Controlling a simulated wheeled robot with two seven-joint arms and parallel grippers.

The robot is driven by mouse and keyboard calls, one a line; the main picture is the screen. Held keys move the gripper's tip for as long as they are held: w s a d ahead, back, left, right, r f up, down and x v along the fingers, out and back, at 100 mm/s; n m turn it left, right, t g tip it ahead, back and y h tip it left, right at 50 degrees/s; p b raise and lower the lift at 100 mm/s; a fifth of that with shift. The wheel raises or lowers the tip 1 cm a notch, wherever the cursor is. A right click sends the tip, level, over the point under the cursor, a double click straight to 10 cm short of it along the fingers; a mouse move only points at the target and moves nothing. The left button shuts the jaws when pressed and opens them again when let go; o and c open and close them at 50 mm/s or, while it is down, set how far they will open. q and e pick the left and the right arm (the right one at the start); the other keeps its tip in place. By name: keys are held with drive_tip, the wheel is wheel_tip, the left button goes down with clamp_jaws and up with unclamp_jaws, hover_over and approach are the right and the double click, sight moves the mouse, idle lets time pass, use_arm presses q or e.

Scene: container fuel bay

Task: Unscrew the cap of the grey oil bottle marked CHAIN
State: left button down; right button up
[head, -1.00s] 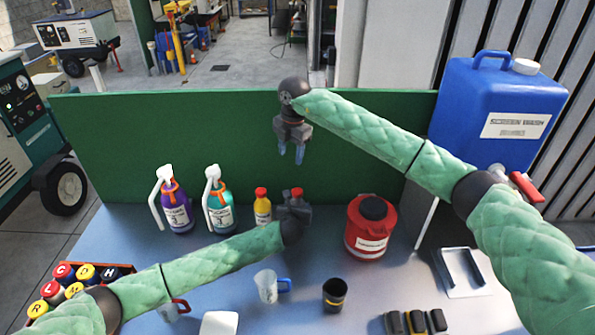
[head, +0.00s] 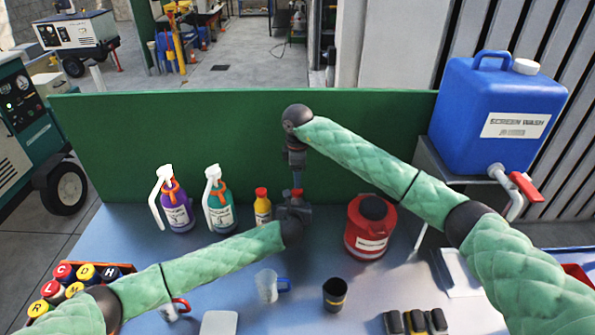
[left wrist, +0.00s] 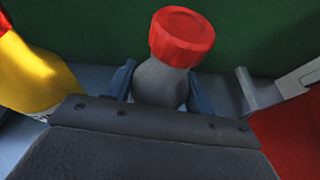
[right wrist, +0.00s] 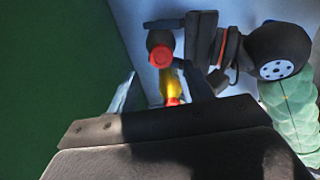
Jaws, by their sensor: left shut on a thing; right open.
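The grey bottle (left wrist: 160,84) with its ribbed red cap (left wrist: 182,37) stands in the left wrist view. My left gripper (head: 294,209) is shut on its body below the cap. In the head view the gripper hides most of the bottle, and only the cap (head: 297,191) shows. The cap sits on the bottle. No CHAIN marking is visible. My right gripper (head: 297,179) is open, pointing down just above the cap. In the right wrist view the cap (right wrist: 161,56) shows near the open fingers; I cannot tell whether they touch it.
A yellow bottle with a red cap (head: 262,208) stands close left of the grey one. A red container (head: 367,230) stands right. Two spray bottles (head: 177,208) stand further left. A clear jug (head: 267,286) and black cup (head: 334,294) are in front. A green panel (head: 180,130) rises behind.

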sight(298, 190)
wheel_tip(298, 190, down, 7)
drive_tip(key=shift+r, duration=0.2)
drive_tip(key=shift+c, duration=0.4)
